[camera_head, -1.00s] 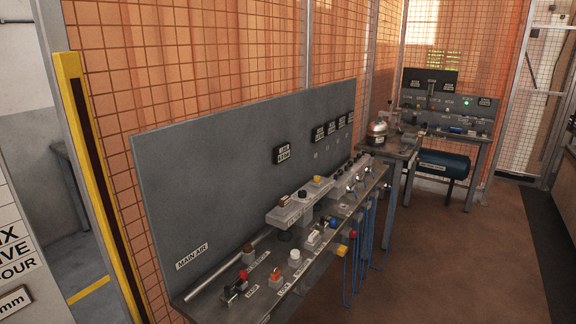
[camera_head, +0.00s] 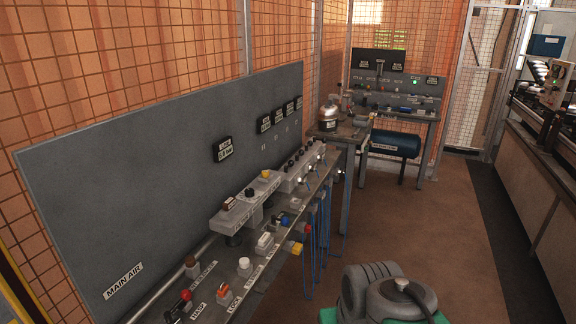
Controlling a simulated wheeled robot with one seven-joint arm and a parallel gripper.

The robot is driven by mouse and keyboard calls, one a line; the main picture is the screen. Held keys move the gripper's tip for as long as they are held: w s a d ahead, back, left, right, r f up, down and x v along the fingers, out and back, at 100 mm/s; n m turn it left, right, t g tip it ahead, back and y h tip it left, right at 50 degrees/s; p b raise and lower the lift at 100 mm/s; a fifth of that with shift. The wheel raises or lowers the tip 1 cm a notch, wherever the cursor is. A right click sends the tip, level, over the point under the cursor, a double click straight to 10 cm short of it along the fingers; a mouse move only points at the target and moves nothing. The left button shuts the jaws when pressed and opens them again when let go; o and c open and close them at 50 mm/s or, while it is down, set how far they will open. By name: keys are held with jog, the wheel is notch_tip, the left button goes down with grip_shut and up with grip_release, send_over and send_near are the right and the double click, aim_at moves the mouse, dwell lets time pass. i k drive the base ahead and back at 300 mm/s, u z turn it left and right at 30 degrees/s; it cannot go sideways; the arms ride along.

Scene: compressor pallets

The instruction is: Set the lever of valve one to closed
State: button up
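No lever can be read as valve one at this size. A grey bench (camera_head: 255,292) along the back panel carries several small fittings and handles. A red-knobbed fitting (camera_head: 185,295) stands at its near end, with an orange switch (camera_head: 223,291) beside it. Farther along are a white knob (camera_head: 244,264), a blue knob (camera_head: 285,221), a red knob (camera_head: 308,229) and a yellow part (camera_head: 296,248). Their open or closed positions cannot be told. My gripper is not in view.
A tall grey panel (camera_head: 150,170) with a MAIN AIR label (camera_head: 123,281) backs the bench. Blue hoses (camera_head: 312,250) hang from its front. A second bench (camera_head: 420,112) has a blue tank (camera_head: 394,144) below. Brown floor (camera_head: 440,230) is clear.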

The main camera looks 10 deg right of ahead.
aim_at(290, 163)
jog(key=z, duration=0.55)
jog(key=i, duration=1)
jog(key=z, duration=0.45)
jog(key=i, duration=0.9)
jog(key=u, duration=1)
jog(key=i, duration=0.9)
jog(key=u, duration=0.8)
